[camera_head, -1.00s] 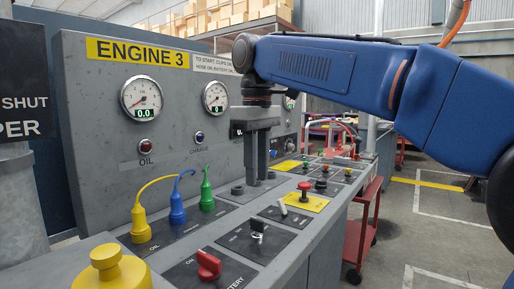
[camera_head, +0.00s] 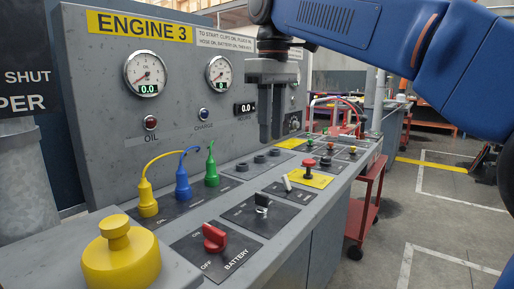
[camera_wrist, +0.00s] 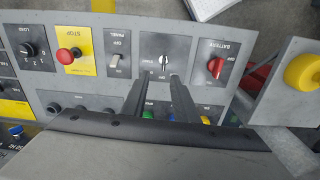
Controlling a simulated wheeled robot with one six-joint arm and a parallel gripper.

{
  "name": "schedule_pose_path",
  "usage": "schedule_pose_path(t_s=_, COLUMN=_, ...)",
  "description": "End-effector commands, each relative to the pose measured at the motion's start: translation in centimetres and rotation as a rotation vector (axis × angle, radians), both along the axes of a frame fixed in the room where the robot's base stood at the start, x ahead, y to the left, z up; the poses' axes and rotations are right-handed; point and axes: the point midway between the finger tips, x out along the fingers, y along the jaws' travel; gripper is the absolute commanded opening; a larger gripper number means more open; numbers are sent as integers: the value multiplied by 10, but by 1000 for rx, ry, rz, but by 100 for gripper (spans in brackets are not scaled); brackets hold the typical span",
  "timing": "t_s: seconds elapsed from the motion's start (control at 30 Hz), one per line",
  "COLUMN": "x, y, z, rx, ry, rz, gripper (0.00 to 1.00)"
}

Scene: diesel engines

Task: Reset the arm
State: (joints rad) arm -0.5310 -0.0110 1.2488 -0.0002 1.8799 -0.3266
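My gripper (camera_head: 271,138) hangs fingers-down above the sloped engine console, in front of the right part of the ENGINE 3 panel. It is apart from the controls below. In the wrist view, my gripper (camera_wrist: 157,78) shows two dark fingers with a gap between them and nothing held. My blue arm reaches in from the upper right of the head view.
Yellow (camera_head: 147,199), blue (camera_head: 183,182) and green (camera_head: 211,172) plugs stand upright. A red cart (camera_head: 366,210) is right; floor beyond is clear.

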Motion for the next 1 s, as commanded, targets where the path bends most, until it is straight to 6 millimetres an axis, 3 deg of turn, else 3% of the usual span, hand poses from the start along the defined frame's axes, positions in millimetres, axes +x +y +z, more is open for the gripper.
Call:
schedule_pose_path(t_s=0.2, x=-21, y=-61, z=-40, rx=34, ry=-58, rz=-152, gripper=27)
schedule_pose_path(t_s=0.47, x=-57, y=-128, z=-106, rx=74, ry=-135, rz=-338, gripper=27)
schedule_pose_path(t_s=0.7, x=-101, y=-179, z=-181, rx=109, ry=-208, rz=-508, gripper=27)
schedule_pose_path(t_s=1.0, x=-164, y=-228, z=-288, rx=149, ry=-302, rz=-717, gripper=27)
